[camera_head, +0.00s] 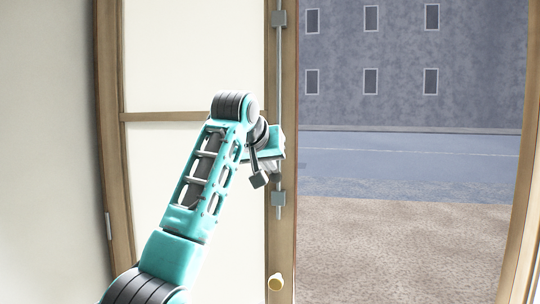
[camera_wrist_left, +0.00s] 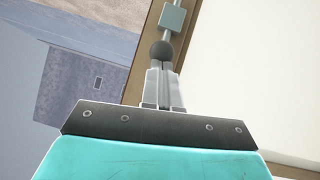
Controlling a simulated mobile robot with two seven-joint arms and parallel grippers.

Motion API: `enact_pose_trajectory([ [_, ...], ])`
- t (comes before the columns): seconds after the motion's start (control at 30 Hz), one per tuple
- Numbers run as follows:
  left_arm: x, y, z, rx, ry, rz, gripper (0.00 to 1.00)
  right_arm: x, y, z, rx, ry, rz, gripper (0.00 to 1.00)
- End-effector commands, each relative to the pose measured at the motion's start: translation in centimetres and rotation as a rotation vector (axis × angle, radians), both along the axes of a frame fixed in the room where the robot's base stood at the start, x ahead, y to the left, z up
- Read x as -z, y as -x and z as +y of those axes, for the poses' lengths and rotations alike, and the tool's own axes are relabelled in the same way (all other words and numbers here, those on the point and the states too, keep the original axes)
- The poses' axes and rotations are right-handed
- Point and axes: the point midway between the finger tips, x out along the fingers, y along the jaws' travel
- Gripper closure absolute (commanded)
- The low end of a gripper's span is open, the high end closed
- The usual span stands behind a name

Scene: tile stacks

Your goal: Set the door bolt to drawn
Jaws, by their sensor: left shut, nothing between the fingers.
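The door bolt is a thin grey vertical rod (camera_head: 279,70) along the door's right-hand wooden edge, with a grey block bracket (camera_head: 279,18) high up and another bracket (camera_head: 278,198) lower down. My left gripper (camera_head: 276,165) is at the rod between the two brackets, and its wrist hides that stretch of rod. In the left wrist view the left gripper (camera_wrist_left: 163,72) is shut and empty. A dark round knob (camera_wrist_left: 162,50) on the rod appears right at its fingertips; I cannot tell whether they touch. A bracket (camera_wrist_left: 172,17) lies beyond the knob. My right gripper is not in view.
The door (camera_head: 190,60) has pale panels in a wooden frame, with a hinge (camera_head: 108,226) at left. A cream door knob (camera_head: 275,283) sticks out below the bolt. Right of the door edge is an open gap onto paving and a grey building (camera_head: 400,50).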

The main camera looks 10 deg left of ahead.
Motion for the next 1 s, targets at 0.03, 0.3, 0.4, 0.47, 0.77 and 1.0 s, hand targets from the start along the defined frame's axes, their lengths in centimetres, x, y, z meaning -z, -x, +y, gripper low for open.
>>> enact_pose_trajectory([
  [0.03,0.9,0.0,0.0,-0.001,-0.001,0.001,1.0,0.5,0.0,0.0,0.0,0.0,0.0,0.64],
  [0.3,0.8,0.0,0.0,0.0,-0.001,0.002,1.0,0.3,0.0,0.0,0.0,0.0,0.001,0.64],
  [0.4,0.6,0.0,0.1,-0.001,-0.001,0.001,1.0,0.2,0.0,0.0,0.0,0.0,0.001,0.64],
  [0.47,0.3,-0.1,0.1,-0.001,-0.001,0.001,1.0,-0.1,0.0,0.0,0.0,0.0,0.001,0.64],
  [0.77,-3.9,0.6,1.3,-0.002,0.001,-0.007,1.0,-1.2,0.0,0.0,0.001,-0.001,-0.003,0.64],
  [1.0,-7.0,5.2,1.8,-0.001,0.0,-0.006,1.0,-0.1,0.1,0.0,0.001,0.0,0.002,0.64],
])
